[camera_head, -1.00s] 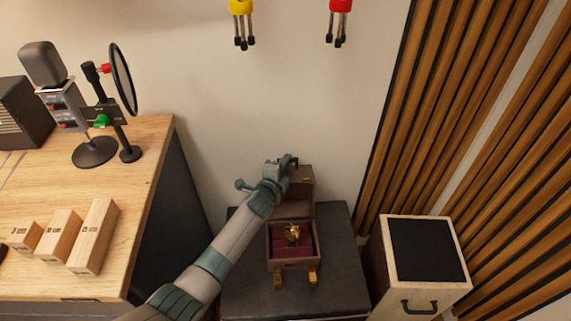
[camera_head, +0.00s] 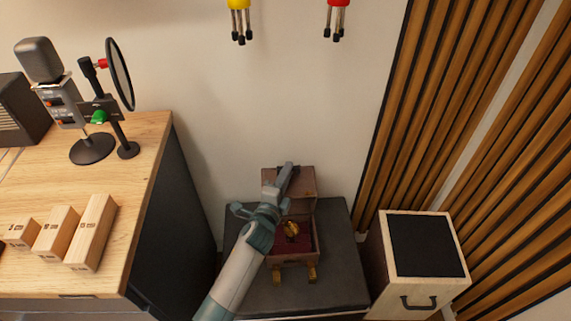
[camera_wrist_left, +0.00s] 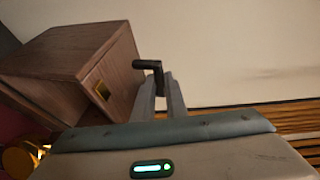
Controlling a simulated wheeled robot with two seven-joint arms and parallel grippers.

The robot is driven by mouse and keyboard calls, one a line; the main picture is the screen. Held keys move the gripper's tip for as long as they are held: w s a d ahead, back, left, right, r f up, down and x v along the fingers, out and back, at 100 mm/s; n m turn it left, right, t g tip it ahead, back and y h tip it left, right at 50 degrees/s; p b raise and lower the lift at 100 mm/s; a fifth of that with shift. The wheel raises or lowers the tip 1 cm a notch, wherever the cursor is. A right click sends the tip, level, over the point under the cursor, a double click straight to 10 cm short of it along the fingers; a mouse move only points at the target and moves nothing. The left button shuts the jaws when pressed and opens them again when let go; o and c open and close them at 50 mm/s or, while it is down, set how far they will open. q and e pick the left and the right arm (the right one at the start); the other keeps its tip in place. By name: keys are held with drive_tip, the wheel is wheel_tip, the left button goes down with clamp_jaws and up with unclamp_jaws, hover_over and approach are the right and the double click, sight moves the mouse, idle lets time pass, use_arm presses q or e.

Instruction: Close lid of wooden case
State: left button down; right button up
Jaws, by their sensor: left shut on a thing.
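The wooden case (camera_head: 317,240) stands open on a dark grey-topped block. Its dark red inside holds a gold object (camera_head: 291,229). Its lid (camera_head: 305,181) stands raised at the back and shows large with a brass clasp in the left wrist view (camera_wrist_left: 75,60). My left gripper (camera_head: 286,175) overlaps the lid in the head view. In the wrist view its fingers (camera_wrist_left: 160,98) are just right of the lid, closed on a small black L-shaped piece (camera_wrist_left: 151,69). I cannot tell whether they touch the lid. My right gripper is not in view.
The block (camera_head: 338,275) has bare top around the case. A wooden cabinet with a black top (camera_head: 427,245) stands to the right. A wooden desk (camera_head: 130,165) with a microphone (camera_head: 40,62) and wooden blocks (camera_head: 92,235) is on the left. Wall and slatted panels lie behind.

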use_arm(q)
drive_tip(key=shift+s+f, duration=0.5)
drive_tip(key=shift+s, duration=0.35)
drive_tip(key=shift+f, duration=0.1)
drive_tip(key=c, duration=2.1)
unclamp_jaws()
